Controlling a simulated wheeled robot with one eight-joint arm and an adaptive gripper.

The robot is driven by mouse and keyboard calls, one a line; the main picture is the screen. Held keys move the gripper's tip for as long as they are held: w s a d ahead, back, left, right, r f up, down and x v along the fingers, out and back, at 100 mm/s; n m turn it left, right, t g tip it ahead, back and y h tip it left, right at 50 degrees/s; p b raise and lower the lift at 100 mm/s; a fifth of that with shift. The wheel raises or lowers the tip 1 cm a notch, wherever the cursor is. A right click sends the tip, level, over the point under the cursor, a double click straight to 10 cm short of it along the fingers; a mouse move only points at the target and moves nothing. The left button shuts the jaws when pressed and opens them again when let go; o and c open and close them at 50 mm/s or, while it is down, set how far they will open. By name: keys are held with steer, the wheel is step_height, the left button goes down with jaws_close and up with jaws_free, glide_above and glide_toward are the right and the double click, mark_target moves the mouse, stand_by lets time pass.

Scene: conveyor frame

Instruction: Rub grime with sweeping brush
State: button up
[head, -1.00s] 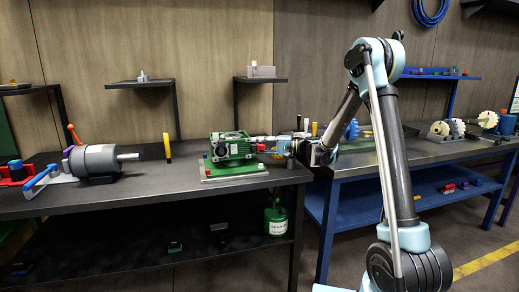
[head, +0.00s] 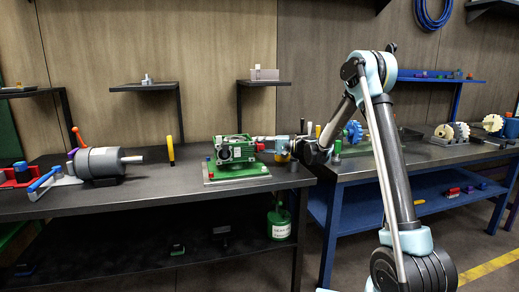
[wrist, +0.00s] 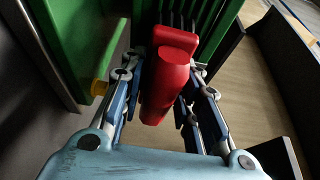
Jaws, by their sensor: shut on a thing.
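A red handle (wrist: 167,85), which looks like part of the sweeping brush, lies between the fingers of my gripper (wrist: 165,78) in the wrist view. The gripper is shut on it. No bristles show clearly. The green conveyor frame (head: 232,150) stands on a pale plate on the dark bench in the head view. My gripper (head: 276,146) is at its right side, with a small red part (head: 260,146) between them. I cannot make out any grime.
On the dark bench (head: 200,194), a grey motor (head: 100,162) and a yellow upright piece (head: 171,150) stand to the left. A blue-framed bench (head: 350,199) with gears adjoins at the right. The bench between motor and frame is mostly clear.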

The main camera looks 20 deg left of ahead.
mark_target(257, 148)
steer(key=shift+w+a, duration=0.35)
steer(key=shift+w, duration=0.2)
steer(key=shift+s, duration=0.1)
steer(key=shift+s+d, duration=0.35)
steer(key=shift+s, duration=0.25)
steer(key=shift+s+d, duration=0.55)
steer(key=shift+s, duration=0.25)
steer(key=shift+s+d, duration=0.6)
steer(key=shift+s, duration=0.2)
steer(key=shift+s+d, duration=0.55)
steer(key=shift+s, duration=0.25)
steer(key=shift+s+d, duration=0.4)
steer(key=shift+s, duration=0.4)
steer(key=shift+s+d, duration=0.4)
steer(key=shift+s, duration=0.4)
steer(key=shift+d+r, duration=0.1)
steer(key=shift+r, duration=0.6)
steer(key=shift+w+a, duration=1)
steer(key=shift+w, duration=0.55)
steer(key=shift+w+a, duration=1.05)
steer(key=shift+w, duration=0.5)
steer(key=shift+w+a, duration=1)
steer(key=shift+w, duration=0.55)
